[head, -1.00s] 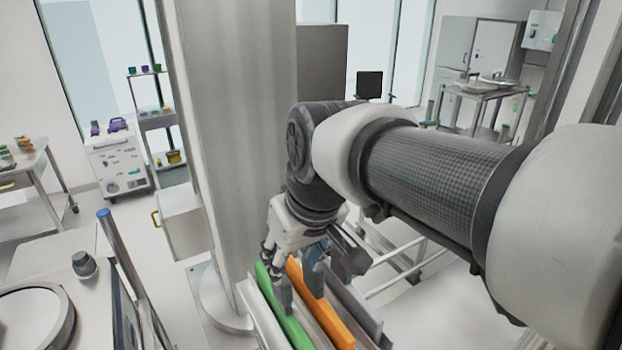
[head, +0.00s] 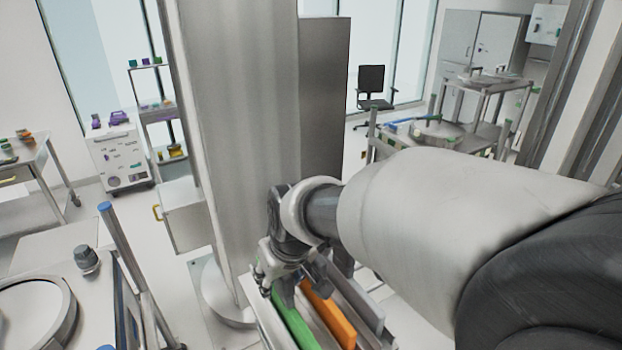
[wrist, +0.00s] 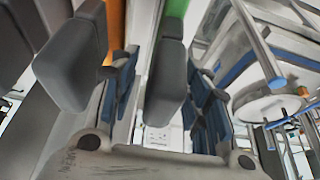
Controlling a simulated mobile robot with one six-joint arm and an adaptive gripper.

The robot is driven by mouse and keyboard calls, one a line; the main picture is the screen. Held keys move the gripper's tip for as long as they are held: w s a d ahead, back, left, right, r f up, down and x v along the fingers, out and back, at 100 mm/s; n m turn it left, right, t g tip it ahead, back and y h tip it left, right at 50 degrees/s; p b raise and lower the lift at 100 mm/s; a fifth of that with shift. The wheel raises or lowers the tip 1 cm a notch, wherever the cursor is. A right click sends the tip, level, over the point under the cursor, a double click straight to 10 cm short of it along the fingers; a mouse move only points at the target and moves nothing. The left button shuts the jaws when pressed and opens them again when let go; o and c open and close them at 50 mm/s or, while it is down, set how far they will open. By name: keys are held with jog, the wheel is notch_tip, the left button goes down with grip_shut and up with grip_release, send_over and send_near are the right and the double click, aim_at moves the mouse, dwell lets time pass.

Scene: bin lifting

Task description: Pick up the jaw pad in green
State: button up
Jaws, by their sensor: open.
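The green jaw pad (head: 297,327) is a long upright strip in the rack at the bottom of the head view, left of the orange one. My gripper (head: 287,287) is open over the far ends of the pads, with its fingers near the green pad's far end. In the wrist view, my gripper (wrist: 120,68) shows two grey fingers with nothing clearly held between them. The green pad (wrist: 176,8) appears at the top edge, partly hidden by the right finger. I cannot tell whether a finger touches it.
An orange pad (head: 328,314) and a grey pad (head: 358,304) stand to the right of the green one. A tall grey column (head: 235,130) rises close behind my gripper. A bench with a round plate (head: 35,315) is at lower left.

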jog(key=shift+c, duration=0.2)
grip_shut()
dwell(0.4)
dwell(0.5)
